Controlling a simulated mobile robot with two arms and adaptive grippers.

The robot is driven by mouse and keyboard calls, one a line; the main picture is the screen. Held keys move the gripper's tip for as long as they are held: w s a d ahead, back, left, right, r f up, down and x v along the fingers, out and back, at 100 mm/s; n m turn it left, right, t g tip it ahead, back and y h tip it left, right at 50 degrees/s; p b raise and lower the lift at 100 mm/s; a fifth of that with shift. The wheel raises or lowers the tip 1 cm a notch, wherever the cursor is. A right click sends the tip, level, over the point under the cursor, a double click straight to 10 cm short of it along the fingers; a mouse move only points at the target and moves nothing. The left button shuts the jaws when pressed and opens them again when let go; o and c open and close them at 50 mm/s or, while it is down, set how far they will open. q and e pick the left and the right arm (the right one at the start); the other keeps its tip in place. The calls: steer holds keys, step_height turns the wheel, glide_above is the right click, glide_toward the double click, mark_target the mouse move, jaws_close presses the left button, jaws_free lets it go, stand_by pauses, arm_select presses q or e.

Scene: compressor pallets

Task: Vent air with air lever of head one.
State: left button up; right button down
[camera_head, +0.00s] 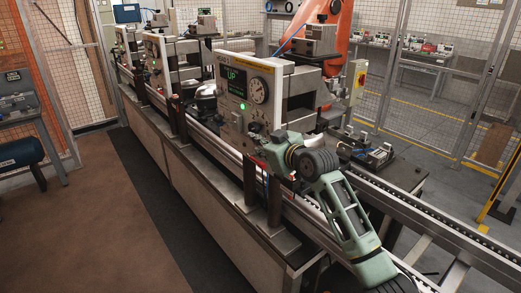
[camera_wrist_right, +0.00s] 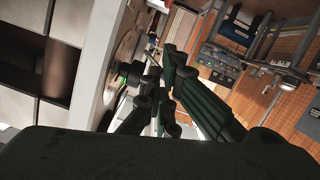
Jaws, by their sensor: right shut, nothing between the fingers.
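Head one (camera_head: 249,95) is a grey panel with a screen reading "UP", a round dial gauge (camera_head: 258,90) and a lit green light (camera_head: 243,106). My right arm reaches in from the lower right, and its wrist is at the panel's lower right corner. My right gripper (camera_wrist_right: 155,92) is shut and empty in the right wrist view, close beside the panel (camera_wrist_right: 109,65). The air lever cannot be made out clearly; the arm covers that corner in the head view. I cannot tell whether the fingers touch the panel. My left gripper is in neither view.
Similar head stations (camera_head: 156,58) stand farther back along the line. A metal rail (camera_head: 430,225) runs to the lower right, beside a small dark table with a fixture (camera_head: 368,150). An orange robot arm (camera_head: 338,35) stands behind. The brown floor (camera_head: 75,215) at left is clear.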

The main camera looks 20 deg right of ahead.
mark_target(256, 161)
steer(key=shift+w+d+f+p, duration=0.1)
steer(key=shift+w+f+p, duration=0.1)
steer(key=shift+f, duration=0.5)
steer(key=shift+w+d+f+p, duration=0.15)
steer(key=shift+w+f+p, duration=0.05)
steer(key=shift+f, duration=0.5)
steer(key=shift+w+d+f+p, duration=0.1)
steer(key=shift+w+f+p, duration=0.1)
steer(key=shift+f, duration=0.5)
